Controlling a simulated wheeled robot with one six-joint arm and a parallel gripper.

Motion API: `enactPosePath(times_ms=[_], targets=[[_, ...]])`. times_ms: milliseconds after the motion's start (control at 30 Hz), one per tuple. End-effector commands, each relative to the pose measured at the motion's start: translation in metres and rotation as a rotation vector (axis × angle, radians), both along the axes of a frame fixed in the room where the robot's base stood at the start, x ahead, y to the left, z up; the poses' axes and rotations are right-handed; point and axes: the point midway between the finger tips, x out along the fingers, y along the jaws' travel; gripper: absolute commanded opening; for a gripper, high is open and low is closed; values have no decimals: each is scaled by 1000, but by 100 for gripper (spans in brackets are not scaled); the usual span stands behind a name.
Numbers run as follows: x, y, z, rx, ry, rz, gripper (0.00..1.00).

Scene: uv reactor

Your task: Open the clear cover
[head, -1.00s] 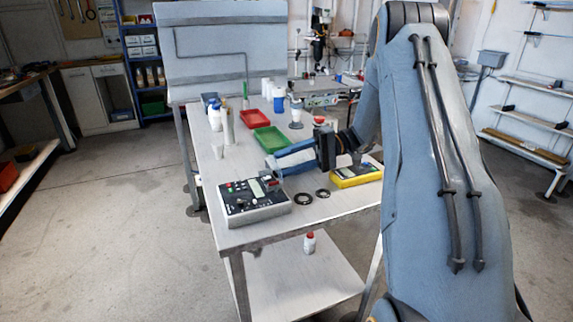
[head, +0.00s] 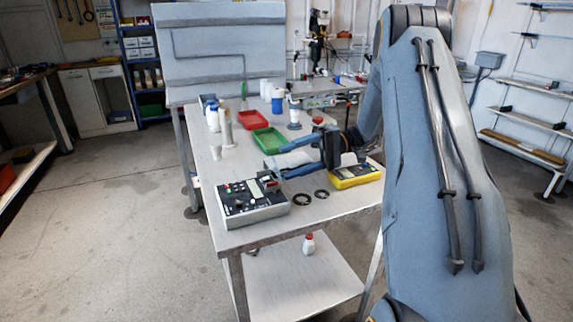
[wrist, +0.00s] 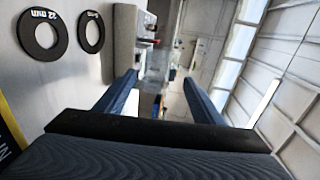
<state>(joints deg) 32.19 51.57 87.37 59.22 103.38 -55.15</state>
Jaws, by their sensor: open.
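The grey control box (head: 250,204) sits at the front of the metal table, with a display, buttons and knobs on top. A small, partly see-through piece, seemingly the clear cover (head: 272,184), stands at its right edge; it is too small to make out well. My gripper (head: 281,162) is open and empty, its blue fingers pointing left, just above and beside that edge. In the wrist view the box (wrist: 128,35) shows at the upper left, beyond the fingers. A hazy clear patch lies between the fingertips there; I cannot tell whether they touch it.
Two black rings (head: 311,196) lie right of the box, and a yellow device (head: 354,176) lies behind them. A red tray (head: 252,119), a green tray (head: 270,139) and several bottles stand farther back. A white bottle (head: 308,244) stands on the lower shelf.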

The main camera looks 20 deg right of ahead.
Motion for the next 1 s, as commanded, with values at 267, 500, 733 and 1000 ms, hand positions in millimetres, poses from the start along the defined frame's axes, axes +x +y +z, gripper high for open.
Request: enactPosePath(times_ms=[267,500,733,1000], targets=[[1,-44,5,0,-2,-2,62],[0,-57,8,0,-1,-2,62],[0,-57,9,0,0,-1,62],[0,-56,8,0,-1,-1,62]])
